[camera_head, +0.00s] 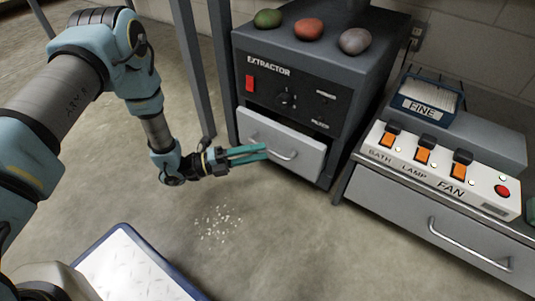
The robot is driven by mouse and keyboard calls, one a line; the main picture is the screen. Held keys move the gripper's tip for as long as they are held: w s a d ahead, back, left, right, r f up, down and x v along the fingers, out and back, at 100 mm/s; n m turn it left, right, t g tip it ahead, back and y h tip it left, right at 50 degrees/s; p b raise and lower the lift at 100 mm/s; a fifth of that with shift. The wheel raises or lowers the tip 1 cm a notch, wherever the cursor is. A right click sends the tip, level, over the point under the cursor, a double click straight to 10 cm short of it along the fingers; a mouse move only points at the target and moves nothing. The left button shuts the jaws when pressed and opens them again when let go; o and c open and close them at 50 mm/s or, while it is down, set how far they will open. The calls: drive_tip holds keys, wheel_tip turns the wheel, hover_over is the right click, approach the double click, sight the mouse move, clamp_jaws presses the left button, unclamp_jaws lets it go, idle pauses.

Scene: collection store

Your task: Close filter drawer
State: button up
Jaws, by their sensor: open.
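The filter drawer (301,153) is the light grey drawer low in the front of the dark grey extractor (295,83). It stands out from the cabinet, with a dark gap above its front. Its bar handle (274,149) is on the drawer face. My gripper (265,152) has teal fingers and reaches in from the left. Its fingers are open, and their tips are in front of the handle's left part in the picture. I cannot tell whether they touch it. Nothing shows between the fingers.
Green, red and grey stones (354,41) lie on the extractor. To the right, a switch panel (440,172) and a box marked FINE (425,105) sit on a cabinet with its own drawer (432,218). White bits (218,224) lie on the otherwise clear floor.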

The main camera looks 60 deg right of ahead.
sight(268, 149)
drive_tip(key=shift+b+x, duration=0.45)
drive_tip(key=shift+x, duration=1.3)
clamp_jaws()
